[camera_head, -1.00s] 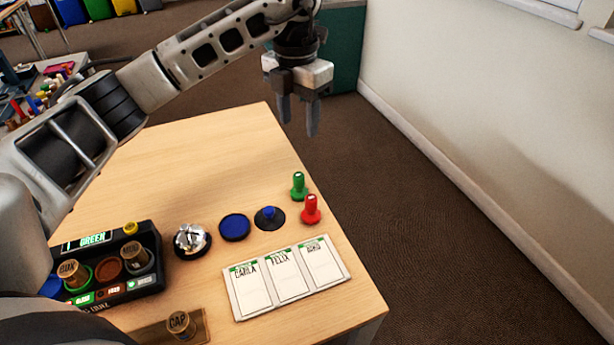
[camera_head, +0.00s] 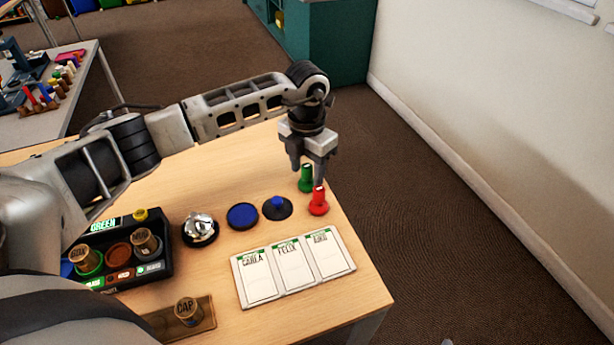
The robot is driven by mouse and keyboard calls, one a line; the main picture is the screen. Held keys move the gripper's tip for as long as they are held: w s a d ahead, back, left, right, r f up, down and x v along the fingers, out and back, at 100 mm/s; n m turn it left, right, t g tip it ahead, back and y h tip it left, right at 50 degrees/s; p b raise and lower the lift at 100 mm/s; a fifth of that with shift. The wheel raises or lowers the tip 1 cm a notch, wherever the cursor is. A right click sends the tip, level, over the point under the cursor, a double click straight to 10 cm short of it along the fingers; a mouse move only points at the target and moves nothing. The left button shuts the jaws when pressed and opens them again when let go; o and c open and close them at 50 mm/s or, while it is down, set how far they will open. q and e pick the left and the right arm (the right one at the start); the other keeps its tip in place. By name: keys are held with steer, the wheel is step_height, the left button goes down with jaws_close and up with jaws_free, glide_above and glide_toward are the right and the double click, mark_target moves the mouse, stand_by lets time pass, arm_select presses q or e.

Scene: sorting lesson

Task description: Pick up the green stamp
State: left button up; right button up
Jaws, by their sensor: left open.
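The green stamp (camera_head: 306,181) stands upright near the right edge of the wooden table, just behind the red stamp (camera_head: 318,203). My left gripper (camera_head: 308,172) points down over the green stamp, its jaws open. One finger hangs on the left of the stamp and the other on the right, overlapping it in the picture. I cannot tell exactly how far down the fingertips reach beside it.
A blue stamp (camera_head: 277,206) on a dark pad, a blue disc (camera_head: 242,216) and a silver bell (camera_head: 200,229) stand left of the stamps. Cards (camera_head: 293,270) lie in front. A black tray (camera_head: 163,262) with labelled knobs and a wooden holder (camera_head: 205,308) are at the left.

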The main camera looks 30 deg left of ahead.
arm_select(q)
steer(key=shift+f, duration=0.6)
jaws_close()
steer(key=shift+r, duration=0.1)
steer(key=shift+r, duration=0.65)
steer(key=s+d+r, duration=0.1)
steer(key=s+r, duration=1)
steer(key=s, duration=0.3)
steer(key=shift+r+b, duration=0.3)
steer(key=shift+d, duration=0.1)
